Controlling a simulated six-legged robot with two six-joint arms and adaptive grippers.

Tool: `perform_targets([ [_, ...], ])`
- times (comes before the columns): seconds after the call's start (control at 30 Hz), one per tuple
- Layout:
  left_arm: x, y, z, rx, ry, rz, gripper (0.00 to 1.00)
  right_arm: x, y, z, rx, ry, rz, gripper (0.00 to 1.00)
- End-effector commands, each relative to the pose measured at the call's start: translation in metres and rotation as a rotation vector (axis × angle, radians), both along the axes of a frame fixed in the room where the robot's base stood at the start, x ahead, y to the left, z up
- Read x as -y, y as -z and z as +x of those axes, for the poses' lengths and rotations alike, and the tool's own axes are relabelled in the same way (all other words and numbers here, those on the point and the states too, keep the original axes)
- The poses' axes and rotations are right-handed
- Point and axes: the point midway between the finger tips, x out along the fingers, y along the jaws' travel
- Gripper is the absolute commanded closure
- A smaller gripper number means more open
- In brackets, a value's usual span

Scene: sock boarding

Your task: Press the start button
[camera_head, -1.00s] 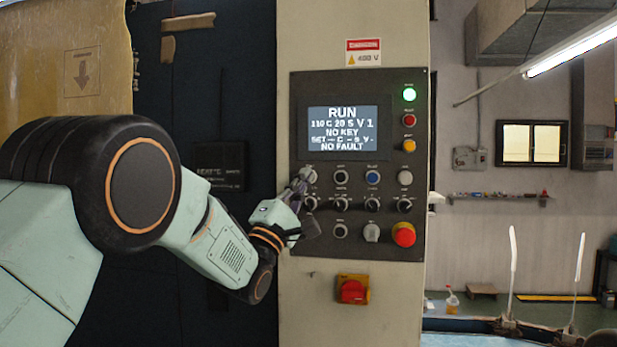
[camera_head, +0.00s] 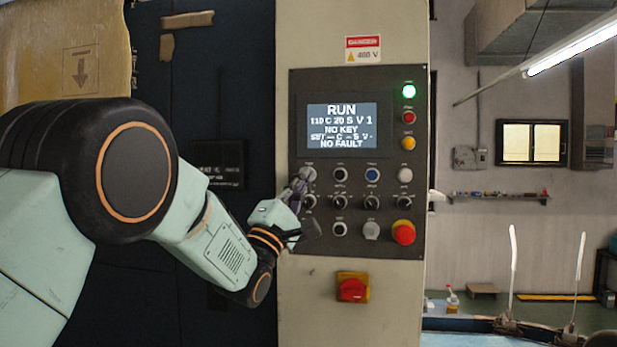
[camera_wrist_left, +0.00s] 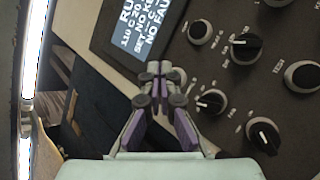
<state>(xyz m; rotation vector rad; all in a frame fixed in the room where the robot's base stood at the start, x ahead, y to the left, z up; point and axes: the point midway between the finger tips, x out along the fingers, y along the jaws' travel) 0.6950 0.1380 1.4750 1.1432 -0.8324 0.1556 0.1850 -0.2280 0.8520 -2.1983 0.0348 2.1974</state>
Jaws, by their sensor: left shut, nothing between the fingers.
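The control panel (camera_head: 388,135) has rows of buttons and knobs under a lit screen (camera_head: 335,126) that reads RUN and NO FAULT. The labels are too small to read, so I cannot tell for certain which is the start button. My left gripper (camera_head: 299,181) is shut and empty, its tips at the pale upper-left button (camera_head: 309,174). Whether they touch it is unclear. In the left wrist view, the closed fingertips (camera_wrist_left: 158,70) point at the panel below the screen and cover that spot; a neighbouring button (camera_wrist_left: 199,31) is visible. My right gripper is out of view.
A red emergency-stop-like button (camera_head: 403,233) is at the panel's lower right. A green lamp (camera_head: 409,92) glows at upper right. Black knobs (camera_wrist_left: 210,101) sit close to the left fingers. A red switch on yellow (camera_head: 352,289) is below the panel.

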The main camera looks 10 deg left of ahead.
Motion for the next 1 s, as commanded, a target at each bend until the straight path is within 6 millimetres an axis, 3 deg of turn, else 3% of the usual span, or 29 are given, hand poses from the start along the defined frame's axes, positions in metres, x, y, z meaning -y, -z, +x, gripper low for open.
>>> perform_targets([
  [0.23,0.0,-0.001,-0.002,0.0,0.001,0.001,1.0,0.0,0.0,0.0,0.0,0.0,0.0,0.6],
  [0.7,0.001,0.0,-0.041,0.001,0.001,0.002,1.0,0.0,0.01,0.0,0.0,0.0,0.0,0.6],
  [1.0,0.0,0.0,-0.05,0.0,0.001,0.001,1.0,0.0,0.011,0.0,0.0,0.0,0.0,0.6],
])
